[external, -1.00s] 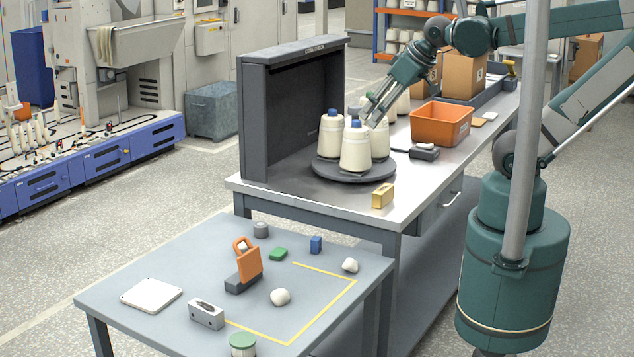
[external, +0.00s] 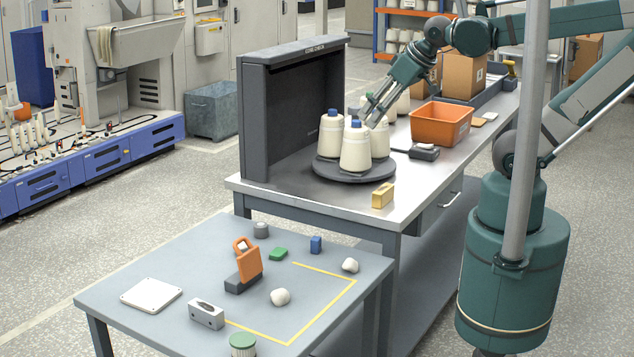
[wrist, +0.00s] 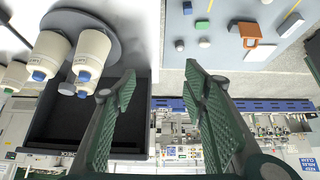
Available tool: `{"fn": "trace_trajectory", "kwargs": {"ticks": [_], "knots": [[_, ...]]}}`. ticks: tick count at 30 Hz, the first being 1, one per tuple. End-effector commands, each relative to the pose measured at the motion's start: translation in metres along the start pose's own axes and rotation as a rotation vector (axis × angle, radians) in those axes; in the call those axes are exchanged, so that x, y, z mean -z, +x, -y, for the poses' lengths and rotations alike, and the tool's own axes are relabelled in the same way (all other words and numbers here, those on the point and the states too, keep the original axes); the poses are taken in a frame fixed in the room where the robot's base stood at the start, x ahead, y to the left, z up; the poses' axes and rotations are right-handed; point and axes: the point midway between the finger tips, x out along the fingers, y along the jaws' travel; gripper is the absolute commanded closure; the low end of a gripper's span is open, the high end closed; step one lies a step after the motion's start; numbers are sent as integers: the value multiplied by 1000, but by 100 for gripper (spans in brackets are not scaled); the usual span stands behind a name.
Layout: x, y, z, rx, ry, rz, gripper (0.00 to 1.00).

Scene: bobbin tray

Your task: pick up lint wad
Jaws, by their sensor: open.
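Two white lint-like wads lie on the low grey table in the external view: one near the middle (external: 280,297), one near the right edge (external: 350,265). A small whitish bit also shows at the orange holder (external: 248,264). My gripper (external: 373,113) is open and empty, above and behind the white cones on the turntable, far from the wads. In the wrist view its green fingers (wrist: 160,78) are spread, with nothing between them. Small pale lumps show at the top of that view; I cannot tell which is which.
White cones (external: 355,150) stand on the dark turntable (external: 330,172) beside a tall dark screen (external: 250,120). An orange bin (external: 441,124) and a yellow block (external: 382,195) share the bench. A green block (external: 278,254) and blue block (external: 316,244) sit on the low table.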

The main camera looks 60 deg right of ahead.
Motion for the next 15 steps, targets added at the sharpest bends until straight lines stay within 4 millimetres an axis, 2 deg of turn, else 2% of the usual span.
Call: {"fn": "trace_trajectory", "kwargs": {"ticks": [8,15], "knots": [[0,1,1,1,-7,3,56],[-4,16,8,12,-84,31,56]]}}
